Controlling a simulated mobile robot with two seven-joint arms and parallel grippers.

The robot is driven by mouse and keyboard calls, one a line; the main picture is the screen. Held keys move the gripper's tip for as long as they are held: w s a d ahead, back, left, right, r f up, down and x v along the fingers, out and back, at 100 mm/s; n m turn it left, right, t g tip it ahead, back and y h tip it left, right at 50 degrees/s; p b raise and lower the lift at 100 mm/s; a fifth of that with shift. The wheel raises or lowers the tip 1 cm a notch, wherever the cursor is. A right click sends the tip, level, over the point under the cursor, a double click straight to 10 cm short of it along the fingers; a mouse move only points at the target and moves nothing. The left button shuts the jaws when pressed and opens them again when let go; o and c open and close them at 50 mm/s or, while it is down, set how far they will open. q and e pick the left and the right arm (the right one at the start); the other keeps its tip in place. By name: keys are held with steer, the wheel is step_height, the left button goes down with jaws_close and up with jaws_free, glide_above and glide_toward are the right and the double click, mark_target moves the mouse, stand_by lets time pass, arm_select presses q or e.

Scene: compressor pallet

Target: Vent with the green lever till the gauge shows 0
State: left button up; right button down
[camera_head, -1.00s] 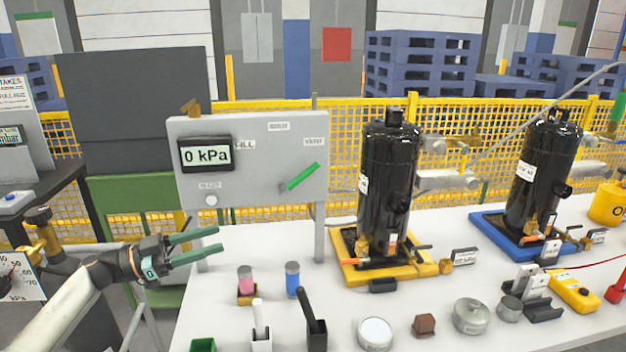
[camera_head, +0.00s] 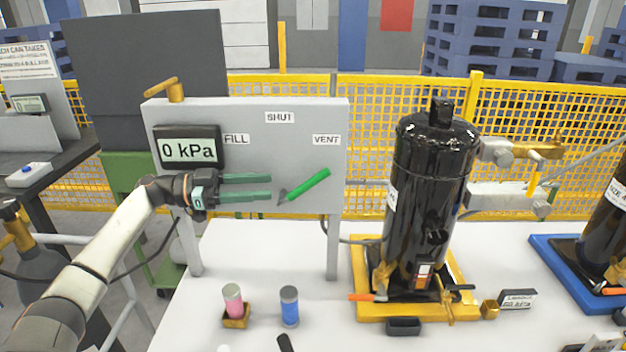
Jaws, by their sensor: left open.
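The green lever (camera_head: 309,186) sits on the front of the grey panel (camera_head: 200,112), slanting up to the right, its tip below and near the VENT label (camera_head: 326,140). The FILL label (camera_head: 236,139) is at the left and the SHUT label (camera_head: 280,118) at the top. The gauge (camera_head: 188,150) on the panel's upper left reads 0 kPa. My left gripper (camera_head: 270,188) is open in front of the panel, its two green-grey fingers pointing right. The fingertips are just left of the lever's lower end; I cannot tell whether they touch it. My right gripper is not in view.
A black tank (camera_head: 425,200) stands on a yellow tray (camera_head: 365,290) right of the panel. A second tank on a blue tray (camera_head: 560,270) is at the right edge. A pink canister (camera_head: 233,300) and a blue canister (camera_head: 290,306) stand on the white table in front of the panel.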

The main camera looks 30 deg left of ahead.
mark_target(309, 184)
arm_select(q)
steer(key=p+x, duration=0.1)
steer(key=x, duration=0.9)
steer(key=shift+w+d, duration=0.1)
steer(key=shift+d, duration=0.05)
jaws_close()
stand_by(1.0)
